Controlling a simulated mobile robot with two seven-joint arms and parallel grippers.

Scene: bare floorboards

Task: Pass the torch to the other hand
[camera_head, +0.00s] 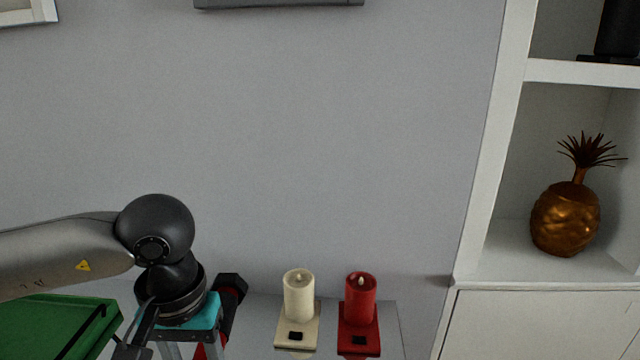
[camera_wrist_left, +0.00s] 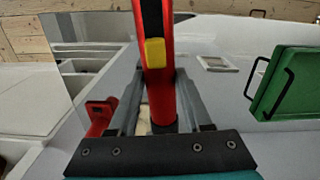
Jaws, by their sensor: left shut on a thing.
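The torch is red and black with a yellow button. In the left wrist view the torch (camera_wrist_left: 160,100) runs lengthwise between the two fingers of my left gripper (camera_wrist_left: 159,84), which is shut on it. In the head view the torch (camera_head: 230,298) shows its black end and some red beside the teal part of my left gripper (camera_head: 194,350). The fingertips are cut off by the lower picture edge, and part of the torch is hidden behind the gripper. My right gripper is in neither view.
A cream candle (camera_head: 299,298) and a red candle (camera_head: 361,298) stand on small bases, right of the torch. A green case (camera_head: 55,325) is at lower left. White shelving (camera_head: 495,200) with a golden pineapple (camera_head: 566,218) stands at right. The wall behind is mostly bare.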

